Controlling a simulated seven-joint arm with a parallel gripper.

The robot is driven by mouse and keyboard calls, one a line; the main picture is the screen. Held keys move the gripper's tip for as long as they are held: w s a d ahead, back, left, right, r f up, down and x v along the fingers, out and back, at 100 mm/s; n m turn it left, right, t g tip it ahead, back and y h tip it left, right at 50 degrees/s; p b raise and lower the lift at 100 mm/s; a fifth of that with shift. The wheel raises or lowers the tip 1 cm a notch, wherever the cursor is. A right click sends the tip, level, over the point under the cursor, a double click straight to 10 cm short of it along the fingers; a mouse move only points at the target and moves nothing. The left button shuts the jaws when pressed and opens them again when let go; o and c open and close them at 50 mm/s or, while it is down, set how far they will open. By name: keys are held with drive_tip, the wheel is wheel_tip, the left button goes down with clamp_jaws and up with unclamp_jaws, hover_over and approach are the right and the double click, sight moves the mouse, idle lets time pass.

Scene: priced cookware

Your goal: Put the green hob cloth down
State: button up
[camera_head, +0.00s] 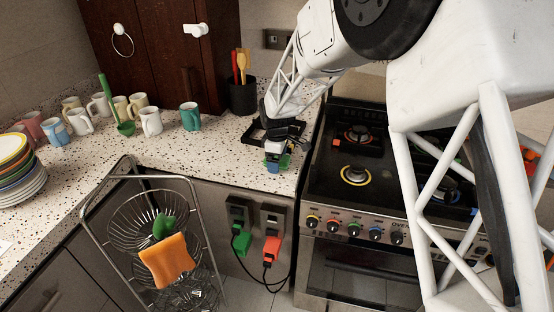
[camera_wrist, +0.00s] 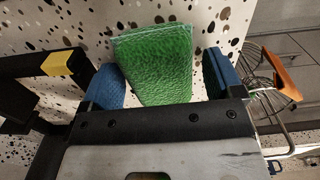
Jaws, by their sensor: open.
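The green hob cloth (camera_wrist: 155,55) lies flat-looking over the speckled counter in the wrist view, between my two blue fingertips. Gaps show on both sides of it, so my gripper (camera_wrist: 160,80) is open and not clamping it. The cloth's near end is hidden behind the gripper body. In the head view my gripper (camera_head: 275,163) is low over the counter's front edge, left of the hob (camera_head: 355,150). The cloth is too small there to make out clearly.
A black frame (camera_head: 256,131) lies on the counter (camera_head: 215,160) beside my gripper. A utensil pot (camera_head: 242,97), several mugs (camera_head: 151,121) and stacked plates (camera_head: 20,180) stand farther left. A wire basket rack (camera_head: 190,190) with an orange cloth (camera_head: 168,260) stands in front.

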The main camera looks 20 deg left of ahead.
drive_tip(key=shift+r, duration=0.1)
wheel_tip(320, 180, up, 12)
idle(0.6)
idle(0.9)
drive_tip(key=s+d+r+m, duration=0.3)
drive_tip(key=s+d+r, duration=0.15)
drive_tip(key=d, duration=0.35)
drive_tip(key=s+d+r+m+t, duration=0.1)
drive_tip(key=s+d+r+m, duration=0.2)
drive_tip(key=s+d, duration=0.35)
drive_tip(key=s+d+r+m, duration=0.3)
drive_tip(key=s+d+r, duration=0.1)
drive_tip(key=d, duration=0.6)
drive_tip(key=s+d+f+m, duration=0.1)
drive_tip(key=s+d+m, duration=0.2)
drive_tip(key=s+d, duration=0.2)
drive_tip(key=s+d+m+t, duration=0.1)
drive_tip(key=s+d+m, duration=0.2)
drive_tip(key=s, duration=0.8)
drive_tip(key=s+d+f+m, duration=0.1)
drive_tip(key=s+d+m, duration=0.2)
drive_tip(key=s+d, duration=0.4)
drive_tip(key=shift+s+f+t, duration=0.3)
drive_tip(key=shift+s, duration=0.4)
